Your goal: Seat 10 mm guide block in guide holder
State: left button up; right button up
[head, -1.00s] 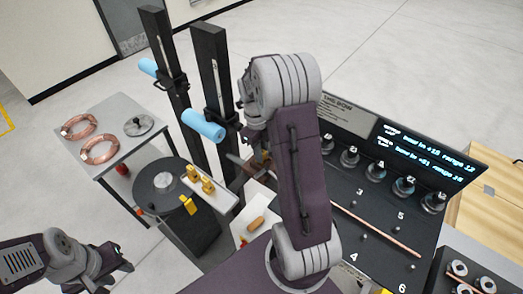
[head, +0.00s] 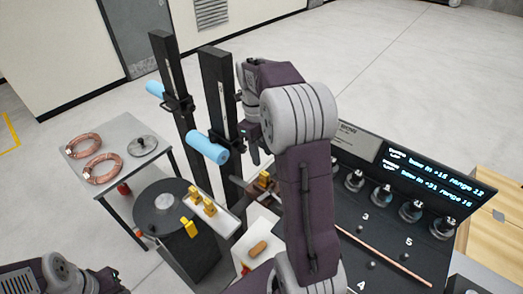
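My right gripper (head: 254,154) points down just above a dark holder-like fixture, with its arm crossing the middle of the head view. A small brass-coloured block (head: 264,180) shows at this fixture below the fingertips. I cannot tell whether it is fully seated, or whether the fingers touch it. The finger gap is too small to read.
Two dark posts carry light blue rollers (head: 209,146) close left of my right gripper. Copper coils (head: 102,168) lie on a grey table at the left. A wooden-handled piece (head: 258,248) lies on a white surface. A black panel (head: 385,235) with knobs and a copper tube is at right.

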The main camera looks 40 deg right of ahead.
jog(key=s+a+f+n+t, duration=0.1)
jog(key=s+a+f+n, duration=0.4)
jog(key=n, duration=1.1)
jog(key=s+a+f+n+t, duration=0.1)
jog(key=s+a+f+n, duration=0.4)
jog(key=a+n, duration=0.4)
jog(key=f+n, duration=0.1)
jog(key=n, duration=0.6)
jog(key=shift+s+n+t+y, duration=0.3)
jog(key=shift+s, duration=0.05)
jog(key=shift+f, duration=0.1)
